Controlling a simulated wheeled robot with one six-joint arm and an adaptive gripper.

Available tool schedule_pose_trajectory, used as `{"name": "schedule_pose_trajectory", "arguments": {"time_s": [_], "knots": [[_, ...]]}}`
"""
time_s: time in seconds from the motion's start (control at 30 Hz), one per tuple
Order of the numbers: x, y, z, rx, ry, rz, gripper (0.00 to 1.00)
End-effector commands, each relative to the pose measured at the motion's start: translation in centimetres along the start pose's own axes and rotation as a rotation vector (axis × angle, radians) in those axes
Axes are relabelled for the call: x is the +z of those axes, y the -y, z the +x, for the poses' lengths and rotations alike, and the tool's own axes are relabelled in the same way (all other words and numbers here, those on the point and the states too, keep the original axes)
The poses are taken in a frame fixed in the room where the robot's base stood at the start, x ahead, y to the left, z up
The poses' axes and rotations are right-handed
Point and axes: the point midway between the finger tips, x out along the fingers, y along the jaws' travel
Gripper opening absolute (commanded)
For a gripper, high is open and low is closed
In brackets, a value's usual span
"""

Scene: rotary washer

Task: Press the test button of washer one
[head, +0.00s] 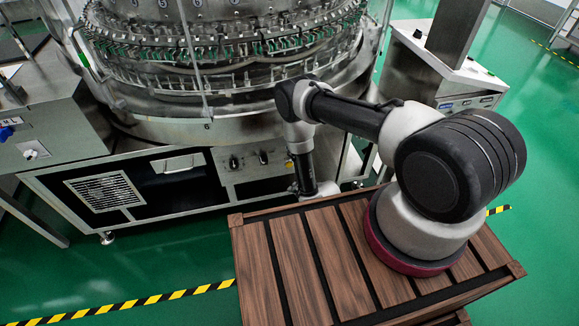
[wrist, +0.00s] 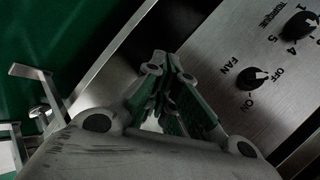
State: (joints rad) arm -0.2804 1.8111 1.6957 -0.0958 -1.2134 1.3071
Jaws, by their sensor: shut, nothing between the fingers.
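The washer (head: 215,128) is a large round steel machine with a rack ring, standing on a steel base. Its front panel (head: 225,178) carries two dark knobs, and a small yellow spot (head: 289,165) sits right of them, partly behind my arm. No button labelled test is readable.
A slatted wooden platform (head: 292,262) lies under my arm, close to the washer's base. A side cabinet (head: 45,135) with a blue part stands at left, another cabinet (head: 455,75) at right. Green floor with yellow-black tape (head: 130,303) is clear at lower left.

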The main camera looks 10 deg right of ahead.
Motion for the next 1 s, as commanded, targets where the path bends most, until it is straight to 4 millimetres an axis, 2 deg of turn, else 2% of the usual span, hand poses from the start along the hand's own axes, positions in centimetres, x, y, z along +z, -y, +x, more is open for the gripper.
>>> {"name": "schedule_pose_trajectory", "arguments": {"time_s": [0.47,1.0], "knots": [[-0.1,-0.1,0.2,-0.009,-0.001,0.009,0.00],[-3.5,3.4,4.9,-0.009,-0.001,0.008,0.00]]}}
